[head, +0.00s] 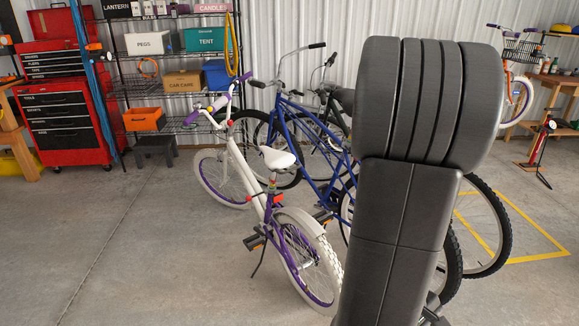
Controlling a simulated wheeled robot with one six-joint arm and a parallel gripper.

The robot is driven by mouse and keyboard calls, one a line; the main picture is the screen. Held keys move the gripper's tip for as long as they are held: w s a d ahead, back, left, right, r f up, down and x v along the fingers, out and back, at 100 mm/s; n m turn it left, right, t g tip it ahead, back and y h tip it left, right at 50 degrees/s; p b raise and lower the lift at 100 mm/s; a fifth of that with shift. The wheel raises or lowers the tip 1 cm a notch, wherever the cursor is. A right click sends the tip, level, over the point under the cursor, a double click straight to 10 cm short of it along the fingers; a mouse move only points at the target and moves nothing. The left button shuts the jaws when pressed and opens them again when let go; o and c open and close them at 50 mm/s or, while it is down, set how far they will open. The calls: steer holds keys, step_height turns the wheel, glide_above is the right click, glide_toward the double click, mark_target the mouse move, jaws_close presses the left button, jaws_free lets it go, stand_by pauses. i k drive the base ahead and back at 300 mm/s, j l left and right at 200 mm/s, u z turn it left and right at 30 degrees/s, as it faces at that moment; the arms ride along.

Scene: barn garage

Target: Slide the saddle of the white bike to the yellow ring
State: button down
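The white bike (240,165) with purple parts stands left of centre, its front wheel toward the back wall and its rear wheel toward me. Its white saddle (277,158) sits on top of the seat post. Small coloured bands (272,186) show on the post below the saddle. They are too small to tell clearly which one is the yellow ring. My gripper is not in view; only my dark grey arm shows at the right, in front of the bikes, with clear space between it and the saddle in the picture.
A blue bike (310,150) and a darker bike stand close at the right, partly behind my arm. A red tool chest (65,120), loaded shelves and a dark stool (155,147) line the back. The floor (90,240) at the left is clear.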

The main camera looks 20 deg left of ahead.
mark_target(275, 160)
steer(key=i+j+u, duration=0.1)
steer(key=i, duration=0.3)
steer(key=i+j+u, duration=0.15)
steer(key=i, duration=0.3)
